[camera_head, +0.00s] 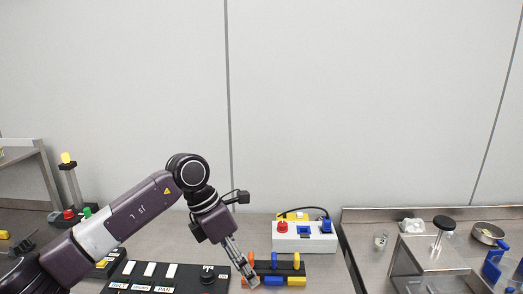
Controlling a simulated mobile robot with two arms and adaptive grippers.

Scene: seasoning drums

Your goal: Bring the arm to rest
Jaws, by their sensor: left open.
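My left arm (140,209) comes in from the lower left, bends at its elbow over the counter and points down to the right. My left gripper (250,281) is at its end, fingers down, close to a black block with orange, blue and yellow parts (290,266). The fingers are open, and I see nothing held between them. Whether the fingertips touch the block's left end cannot be told. My right arm and gripper are not in view.
A black panel with white labels and a knob (207,273) lies left of the gripper. A white box with a red button (282,227) stands behind the block. A metal unit (440,262) with small containers is at right.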

